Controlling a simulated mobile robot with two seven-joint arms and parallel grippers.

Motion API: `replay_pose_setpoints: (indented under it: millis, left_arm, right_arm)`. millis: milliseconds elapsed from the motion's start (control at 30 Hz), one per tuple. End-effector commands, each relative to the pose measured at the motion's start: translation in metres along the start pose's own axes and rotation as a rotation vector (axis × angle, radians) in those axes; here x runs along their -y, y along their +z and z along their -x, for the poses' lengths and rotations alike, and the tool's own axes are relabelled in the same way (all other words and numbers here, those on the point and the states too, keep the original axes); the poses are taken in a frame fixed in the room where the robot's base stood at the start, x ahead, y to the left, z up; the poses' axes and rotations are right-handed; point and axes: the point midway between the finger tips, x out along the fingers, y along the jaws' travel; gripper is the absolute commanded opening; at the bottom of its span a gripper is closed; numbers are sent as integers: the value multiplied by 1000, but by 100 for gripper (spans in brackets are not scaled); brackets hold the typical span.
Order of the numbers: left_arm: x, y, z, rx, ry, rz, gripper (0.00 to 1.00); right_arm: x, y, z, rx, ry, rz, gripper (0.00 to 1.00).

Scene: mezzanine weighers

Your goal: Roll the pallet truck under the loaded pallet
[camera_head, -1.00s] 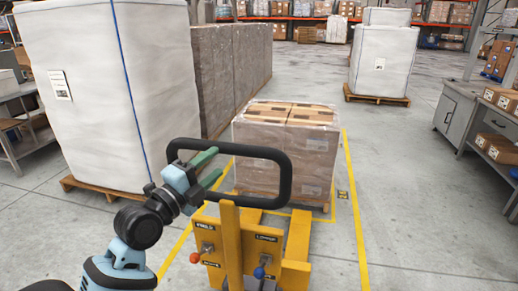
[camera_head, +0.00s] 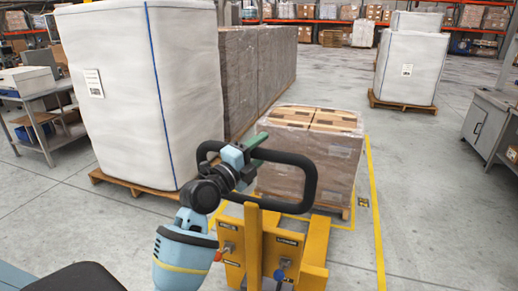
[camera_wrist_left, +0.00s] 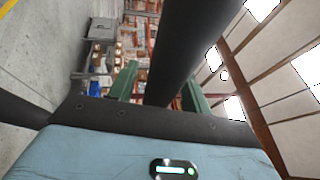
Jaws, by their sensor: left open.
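The yellow pallet truck (camera_head: 254,240) stands in front of me, its black loop handle (camera_head: 308,185) upright toward me. A fork (camera_head: 318,235) points at the loaded pallet (camera_head: 345,212), which carries wrapped brown cartons (camera_head: 330,155). The truck's body and handle partly hide the pallet's near side, so I cannot tell whether the fork tips are under it. My left gripper (camera_head: 258,151) is at the handle's top bar, with its green fingers open. In the left wrist view the dark bar (camera_wrist_left: 180,50) passes between the parted fingers. My right gripper is not in view.
A tall white wrapped load (camera_head: 140,90) on a pallet stands close on the left, with brown wrapped stacks (camera_head: 240,80) behind. Yellow floor lines (camera_head: 374,220) border the pallet's bay. A grey cabinet (camera_head: 485,120) stands at right. The floor between is clear.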

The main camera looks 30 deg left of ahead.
Motion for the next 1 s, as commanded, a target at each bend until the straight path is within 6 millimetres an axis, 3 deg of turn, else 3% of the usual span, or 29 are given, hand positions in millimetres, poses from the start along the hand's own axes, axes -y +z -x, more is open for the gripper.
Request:
replay_pose_setpoints:
  millis: [300, 667, 1000]
  left_arm:
    - [-1, 0, -2, -1, 1, 1, 49]
    - [-1, 0, -2, 0, 1, 1, 1]
    - [-2, 1, -8, -1, 1, -2, 0]
  right_arm:
    - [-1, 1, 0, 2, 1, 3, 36]
    - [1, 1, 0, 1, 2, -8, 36]
    - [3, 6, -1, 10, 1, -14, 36]
